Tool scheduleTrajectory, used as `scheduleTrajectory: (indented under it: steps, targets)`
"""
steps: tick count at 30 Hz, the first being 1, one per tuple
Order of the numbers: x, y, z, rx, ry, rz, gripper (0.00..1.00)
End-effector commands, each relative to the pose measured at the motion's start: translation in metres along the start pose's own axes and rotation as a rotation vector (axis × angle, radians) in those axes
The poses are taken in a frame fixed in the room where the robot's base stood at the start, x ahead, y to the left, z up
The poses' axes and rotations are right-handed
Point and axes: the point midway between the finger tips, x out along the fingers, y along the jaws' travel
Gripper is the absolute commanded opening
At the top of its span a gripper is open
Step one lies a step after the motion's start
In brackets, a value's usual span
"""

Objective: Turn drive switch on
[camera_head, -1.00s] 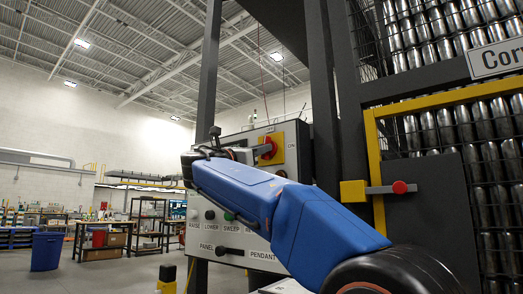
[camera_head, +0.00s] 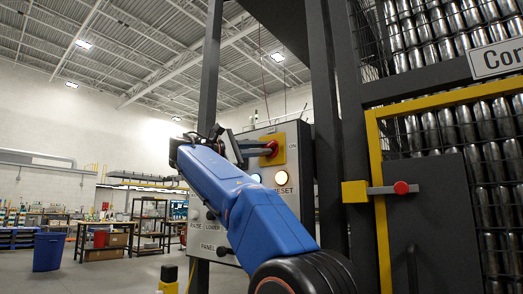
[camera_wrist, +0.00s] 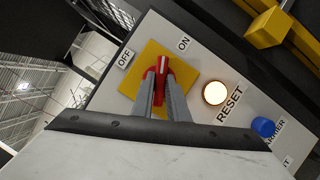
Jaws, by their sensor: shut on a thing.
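The drive switch is a red rotary handle (camera_head: 271,152) on a square yellow plate (camera_head: 293,144) on the grey control panel. In the wrist view the red handle (camera_wrist: 163,67) sits between my two grey fingers, with its white mark between the OFF label (camera_wrist: 125,58) and the ON label (camera_wrist: 184,43). My gripper (camera_wrist: 161,82) is shut on the handle, and its fingers hide part of it. In the head view my gripper (camera_head: 262,148) reaches the handle from the left.
A lit RESET lamp (camera_wrist: 215,93) and a blue button (camera_wrist: 263,127) are on the panel beside the plate. A yellow block with a red-tipped grey bar (camera_head: 388,189) is on the caged can rack to the right. A grey post (camera_head: 208,80) stands left of the panel.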

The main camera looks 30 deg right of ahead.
Motion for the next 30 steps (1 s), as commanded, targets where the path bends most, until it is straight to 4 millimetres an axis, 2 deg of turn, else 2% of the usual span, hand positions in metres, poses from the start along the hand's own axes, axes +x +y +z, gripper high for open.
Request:
scheduleTrajectory:
  steps: [6,15,30]
  targets:
    - [-0.0004,0.0008,-0.0013,0.174,-0.001,-0.075,0.0]
    - [0.0,0.0019,-0.0003,0.347,-0.001,-0.147,0.0]
    - [0.0002,0.002,0.0005,0.432,-0.002,-0.183,0.0]
